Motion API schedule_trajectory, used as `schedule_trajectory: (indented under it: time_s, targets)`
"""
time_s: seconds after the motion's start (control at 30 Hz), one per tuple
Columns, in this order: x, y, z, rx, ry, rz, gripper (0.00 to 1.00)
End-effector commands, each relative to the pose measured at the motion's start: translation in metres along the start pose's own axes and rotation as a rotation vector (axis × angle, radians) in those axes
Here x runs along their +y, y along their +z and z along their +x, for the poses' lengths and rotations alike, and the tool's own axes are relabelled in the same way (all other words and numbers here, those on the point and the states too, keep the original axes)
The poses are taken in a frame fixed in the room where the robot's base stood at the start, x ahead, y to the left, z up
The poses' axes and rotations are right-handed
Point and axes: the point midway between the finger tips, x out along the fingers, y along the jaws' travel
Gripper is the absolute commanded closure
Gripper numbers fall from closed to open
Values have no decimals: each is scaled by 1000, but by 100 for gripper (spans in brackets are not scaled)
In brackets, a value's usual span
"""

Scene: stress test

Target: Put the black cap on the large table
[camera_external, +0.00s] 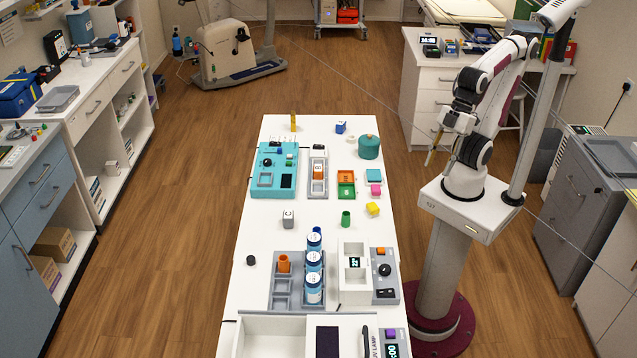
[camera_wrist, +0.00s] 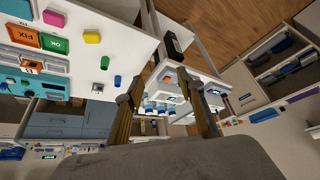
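A small black cap-like cylinder (camera_external: 251,260) sits near the left edge of the long white table (camera_external: 262,225), left of the grey tray. I cannot pick it out for sure in the wrist view. My gripper (camera_external: 432,155) is raised off the right side of the table, far from the black cylinder. In the wrist view its two wooden-looking fingers (camera_wrist: 166,102) are wide apart with nothing between them. Part of the table (camera_wrist: 95,80) shows in that view.
Blue-white jars (camera_external: 313,263) and an orange cup (camera_external: 284,263) stand at a grey tray. A white-and-grey device (camera_external: 384,270), a teal box (camera_external: 270,170), a teal pot (camera_external: 369,147) and small blocks share the table. Bare white surface lies around the grey cube (camera_external: 288,219).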

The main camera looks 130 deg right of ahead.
Motion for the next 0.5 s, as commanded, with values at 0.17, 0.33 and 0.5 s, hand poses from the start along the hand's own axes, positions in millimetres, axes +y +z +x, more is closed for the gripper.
schedule_trajectory:
  time_s: [0.17,0.33,0.5]
  targets:
    - [-6,-20,8,-18,-34,141,62]
    - [-12,-45,19,-39,-77,325,62]
    - [-15,-73,33,-59,-116,518,62]
